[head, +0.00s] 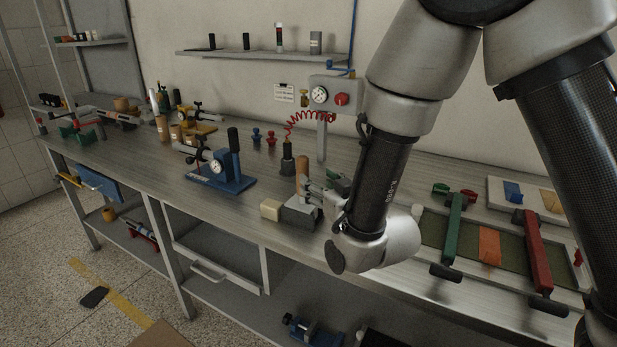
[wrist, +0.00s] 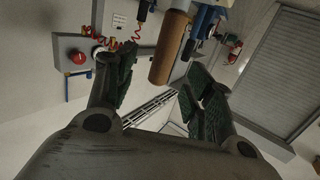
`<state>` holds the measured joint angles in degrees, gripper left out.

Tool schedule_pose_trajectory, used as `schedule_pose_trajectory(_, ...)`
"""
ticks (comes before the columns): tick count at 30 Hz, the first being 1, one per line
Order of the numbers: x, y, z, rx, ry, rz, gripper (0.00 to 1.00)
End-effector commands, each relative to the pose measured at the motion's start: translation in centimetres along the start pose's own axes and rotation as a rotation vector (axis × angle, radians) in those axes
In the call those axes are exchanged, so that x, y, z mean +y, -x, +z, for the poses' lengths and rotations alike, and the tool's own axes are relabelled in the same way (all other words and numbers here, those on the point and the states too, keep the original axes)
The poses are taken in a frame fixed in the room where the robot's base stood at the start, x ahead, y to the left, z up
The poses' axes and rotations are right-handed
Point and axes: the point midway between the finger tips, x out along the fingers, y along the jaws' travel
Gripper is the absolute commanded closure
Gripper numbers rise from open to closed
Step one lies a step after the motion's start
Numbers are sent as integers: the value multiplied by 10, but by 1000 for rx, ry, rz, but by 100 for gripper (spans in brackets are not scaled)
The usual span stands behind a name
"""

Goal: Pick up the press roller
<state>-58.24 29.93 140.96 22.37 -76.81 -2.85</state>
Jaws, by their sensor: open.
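An upright brown cylinder (head: 302,173), which looks like the handle of the press roller, stands on the metal bench. A grey block (head: 301,212) with a cream end piece (head: 271,209) is at its foot; I cannot tell how they join. My gripper (head: 320,190) is just to the right of the brown cylinder and partly hides this area. In the wrist view the brown cylinder (wrist: 170,48) appears ahead of and between the spread finger pads of my gripper (wrist: 160,95). The gripper is open and holds nothing.
A blue fixture with a gauge (head: 222,172) stands left of the cylinder. A dark post (head: 288,160) and the grey gauge box (head: 334,97) are behind it. The bench front left of the cream piece is clear.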

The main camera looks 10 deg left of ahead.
Motion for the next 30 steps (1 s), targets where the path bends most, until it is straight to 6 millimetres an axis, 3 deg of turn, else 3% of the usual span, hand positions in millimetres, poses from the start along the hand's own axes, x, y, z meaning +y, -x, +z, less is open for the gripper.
schedule_pose_trajectory(5,-11,-8,2,35,12,-11,47)
schedule_pose_trajectory(18,-9,-70,4,34,11,-10,47)
schedule_pose_trajectory(27,-9,-77,4,32,11,-11,47)
schedule_pose_trajectory(28,-9,-77,4,32,11,-11,49)
schedule_pose_trajectory(30,-9,-77,4,33,11,-11,62)
